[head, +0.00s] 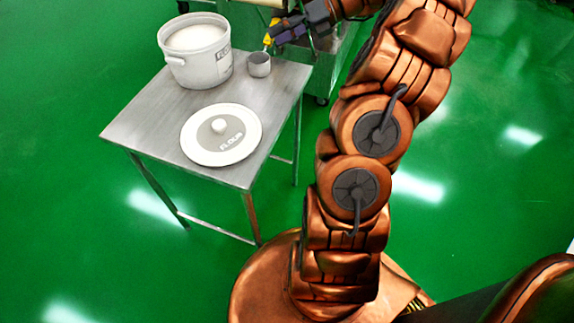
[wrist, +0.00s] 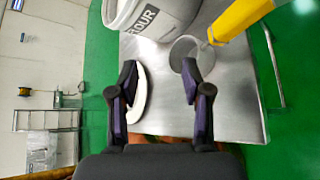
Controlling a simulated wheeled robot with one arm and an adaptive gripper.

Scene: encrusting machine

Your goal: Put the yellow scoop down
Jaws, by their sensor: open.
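The yellow scoop has a grey metal cup (head: 259,65) and a yellow handle (head: 269,39). Its cup rests on the metal table near the far right edge. In the wrist view the cup (wrist: 184,50) shows past the right finger, with the handle (wrist: 240,18) slanting up to the right. My gripper (head: 284,31) is at the table's far right corner, close to the handle. In the wrist view my gripper (wrist: 159,80) is open, with nothing between its fingers. The handle lies outside them. The finger partly overlaps the cup in that view.
A white flour pot (head: 197,68), uncovered and full of pale flour, stands left of the scoop on the metal table (head: 150,125). Its round lid (head: 205,153) lies nearer the front. Machine parts (head: 335,60) stand behind. The green floor to the left is clear.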

